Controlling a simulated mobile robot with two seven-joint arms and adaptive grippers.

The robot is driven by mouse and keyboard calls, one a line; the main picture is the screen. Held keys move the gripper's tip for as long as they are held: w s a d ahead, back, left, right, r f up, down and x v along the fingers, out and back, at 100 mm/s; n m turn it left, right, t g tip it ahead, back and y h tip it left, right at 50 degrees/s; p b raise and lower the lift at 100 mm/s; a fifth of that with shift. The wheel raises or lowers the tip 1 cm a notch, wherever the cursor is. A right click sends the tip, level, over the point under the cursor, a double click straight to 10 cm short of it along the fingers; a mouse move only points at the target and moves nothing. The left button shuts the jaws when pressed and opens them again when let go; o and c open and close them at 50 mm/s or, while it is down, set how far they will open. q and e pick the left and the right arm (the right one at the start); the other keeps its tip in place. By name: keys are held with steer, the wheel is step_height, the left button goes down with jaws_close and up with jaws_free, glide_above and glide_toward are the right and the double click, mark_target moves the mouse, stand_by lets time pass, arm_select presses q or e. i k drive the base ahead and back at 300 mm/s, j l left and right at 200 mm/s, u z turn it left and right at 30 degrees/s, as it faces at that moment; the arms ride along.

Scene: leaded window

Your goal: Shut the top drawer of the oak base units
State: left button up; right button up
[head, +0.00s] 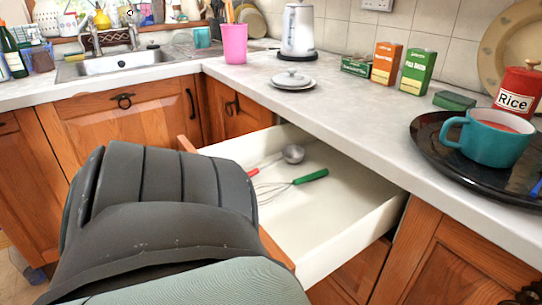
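The top drawer (352,242) of the oak base units (150,135) stands pulled far out from under the worktop, in the middle of the head view. It has white walls and a wooden front. A ladle (292,154) with a red handle and a whisk (310,176) with a green handle lie inside it. A large dark grey link of my arm covers most of the drawer front and its left corner. Neither gripper shows, and I cannot tell whether anything touches the drawer front.
On the worktop above the drawer are a white lidded dish (292,82), a kettle (298,32), a pink cup (234,44), food boxes (417,72) and a dark tray (428,150) with a teal mug (484,142). A sink (120,65) is at the left.

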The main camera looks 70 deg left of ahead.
mark_target(314, 227)
steer(key=i+l, duration=0.1)
steer(key=l, duration=0.15)
steer(key=i+l+u, duration=0.1)
steer(key=l, duration=0.2)
steer(key=i+l, duration=0.15)
steer(key=l, duration=0.15)
steer(key=u, duration=1.65)
steer(key=i+j+u, duration=0.15)
steer(key=u, duration=0.25)
steer(key=i+j+u, duration=0.1)
steer(key=u, duration=0.3)
steer(key=i+u, duration=0.2)
steer(key=u, duration=0.2)
